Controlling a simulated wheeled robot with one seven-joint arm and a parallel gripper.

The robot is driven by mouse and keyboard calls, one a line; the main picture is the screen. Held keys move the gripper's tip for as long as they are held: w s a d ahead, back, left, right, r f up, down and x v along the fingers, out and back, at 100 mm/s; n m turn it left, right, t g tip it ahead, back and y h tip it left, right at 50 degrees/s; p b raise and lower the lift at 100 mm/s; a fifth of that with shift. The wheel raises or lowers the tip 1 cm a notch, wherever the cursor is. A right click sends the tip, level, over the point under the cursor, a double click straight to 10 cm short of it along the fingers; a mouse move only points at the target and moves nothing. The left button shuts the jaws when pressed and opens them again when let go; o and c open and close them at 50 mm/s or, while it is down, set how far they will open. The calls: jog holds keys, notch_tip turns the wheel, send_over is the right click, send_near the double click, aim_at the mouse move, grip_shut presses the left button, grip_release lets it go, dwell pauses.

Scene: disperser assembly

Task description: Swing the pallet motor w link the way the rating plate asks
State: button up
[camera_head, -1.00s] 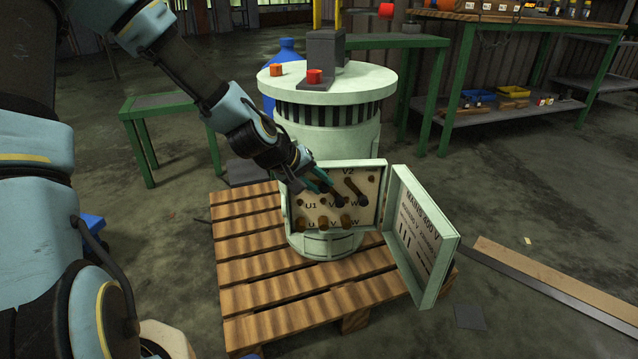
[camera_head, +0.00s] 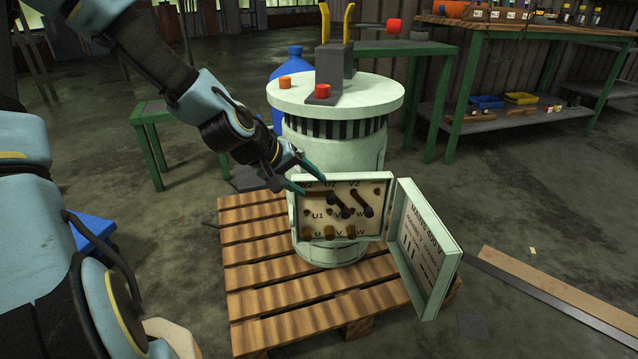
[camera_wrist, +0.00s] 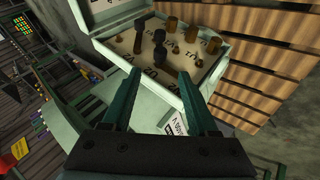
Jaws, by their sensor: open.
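The pale green terminal box (camera_head: 390,210) on the motor (camera_head: 335,150) is open. It has a panel with labels W2, U2, V2 above U1, V1, W1. I cannot tell for sure which is the w link. The rating plate (camera_head: 425,240) is on the open lid, reading mains 400 V; its smaller text is unreadable. My gripper (camera_head: 314,182) is open and empty at the box's upper left corner, apart from the links.
The motor stands on a wooden pallet (camera_head: 250,283). Its round top carries a dark block and red and orange pieces (camera_head: 285,82). Green benches (camera_head: 445,95) stand behind. A long board (camera_head: 550,285) lies on the floor at right. The open lid juts out rightward.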

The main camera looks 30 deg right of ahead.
jog(key=p+v, duration=0.2)
jog(key=shift+a+r, duration=0.2)
dwell(0.4)
jog(key=a+f+y, duration=0.2)
jog(key=a+y, duration=0.2)
jog(key=a, duration=0.8)
jog(key=s+a+r+n+y, duration=0.1)
jog(key=a+r, duration=0.2)
jog(key=a, duration=0.3)
jog(key=s+a+r+y+p, duration=0.1)
jog(key=a+r+y, duration=0.15)
jog(key=a, duration=0.35)
jog(key=s+a+r+n+y, duration=0.1)
jog(key=a+r, duration=0.2)
jog(key=a, duration=0.2)
notch_tip(320, 180, up, 26)
jog(key=p, duration=2.6)
jog(key=shift+w+a+r+p, duration=0.2)
jog(key=shift+p, duration=0.15)
jog(key=shift+h, duration=0.25)
